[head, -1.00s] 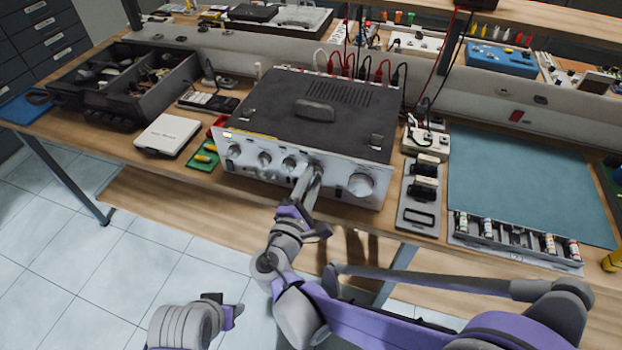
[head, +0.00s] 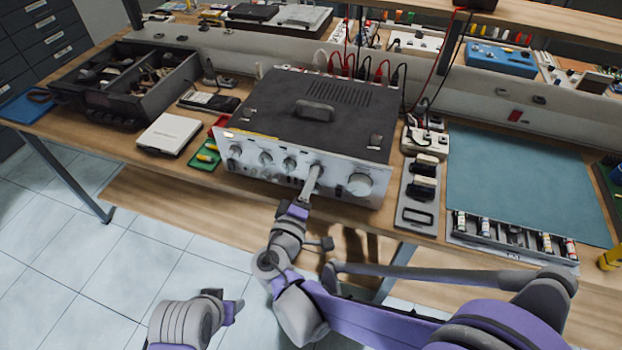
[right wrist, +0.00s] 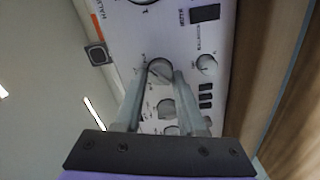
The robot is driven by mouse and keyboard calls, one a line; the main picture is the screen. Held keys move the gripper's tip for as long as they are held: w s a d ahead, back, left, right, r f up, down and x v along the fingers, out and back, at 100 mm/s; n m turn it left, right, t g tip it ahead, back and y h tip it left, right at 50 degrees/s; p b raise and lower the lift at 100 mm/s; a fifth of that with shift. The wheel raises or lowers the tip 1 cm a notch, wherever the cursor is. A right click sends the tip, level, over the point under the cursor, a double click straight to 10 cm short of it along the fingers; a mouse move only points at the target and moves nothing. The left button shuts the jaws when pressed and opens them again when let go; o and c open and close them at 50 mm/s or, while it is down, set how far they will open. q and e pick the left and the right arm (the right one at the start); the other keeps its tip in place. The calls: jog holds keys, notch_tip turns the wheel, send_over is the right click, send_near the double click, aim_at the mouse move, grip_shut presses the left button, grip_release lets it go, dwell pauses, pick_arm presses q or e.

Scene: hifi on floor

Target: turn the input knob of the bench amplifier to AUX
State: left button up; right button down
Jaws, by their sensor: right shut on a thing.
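The bench amplifier (head: 285,125) stands on the bench, its silver front panel (head: 235,165) facing me. My right gripper (head: 314,174) reaches the panel from the front and is shut on the knob just left of the large round knob (head: 361,185). In the right wrist view, this held knob (right wrist: 160,72) sits between the two fingertips (right wrist: 159,80). The small lettering around it is too blurred to read, so its setting is unclear. My left gripper (head: 226,303) hangs low in front of the bench, away from the amplifier; its finger opening is unclear.
A white box (head: 168,134) and a green tray (head: 204,158) lie left of the amplifier. A grey holder (head: 418,216) and a teal mat (head: 525,185) are to its right. Cables (head: 365,65) rise behind it. Open floor (head: 90,265) lies in front at left.

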dwell(0.5)
jog(key=c, duration=0.5)
grip_release()
pick_arm(q)
jog(key=shift+s, duration=0.1)
